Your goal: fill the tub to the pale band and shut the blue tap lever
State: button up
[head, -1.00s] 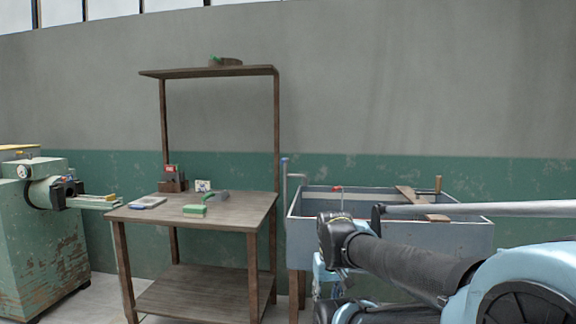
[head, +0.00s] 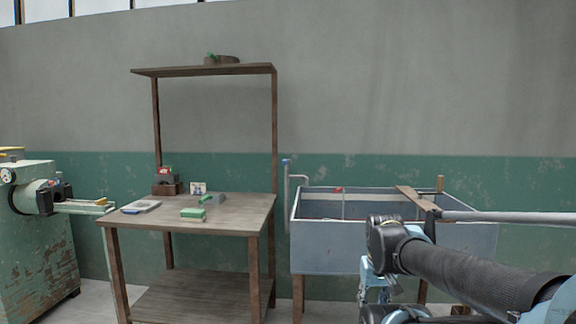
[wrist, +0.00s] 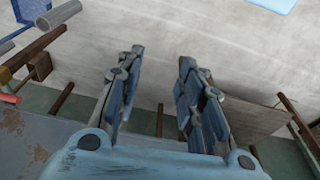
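The tub (head: 335,261) is a grey-blue trough on wooden legs against the wall, right of the table in the head view. A pale upright pipe with a blue lever (head: 286,162) stands at its back left corner. A small red part (head: 338,190) shows at the tub's back rim. My gripper (head: 376,283) hangs low in front of the tub, partly behind my arm. In the wrist view my gripper (wrist: 157,65) has its two blue fingers apart, with nothing between them.
A green machine (head: 40,245) stands far left. A board (head: 417,198) lies across the tub. Floor shows between machine and table.

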jog(key=w+r+m+t+h, duration=0.1)
jog(key=w+r+t+h, duration=0.25)
jog(key=w+r, duration=0.6)
jog(key=w+r+t+h, duration=0.2)
jog(key=w+r+t, duration=0.35)
jog(key=w, duration=0.75)
jog(key=n+t+y, duration=0.3)
jog(key=t+y, duration=0.2)
jog(key=t, duration=0.2)
send_near(286, 161)
jog(key=w, duration=1.6)
jog(key=shift+w+a+f, duration=0.1)
jog(key=shift+f, duration=0.3)
grip_shut()
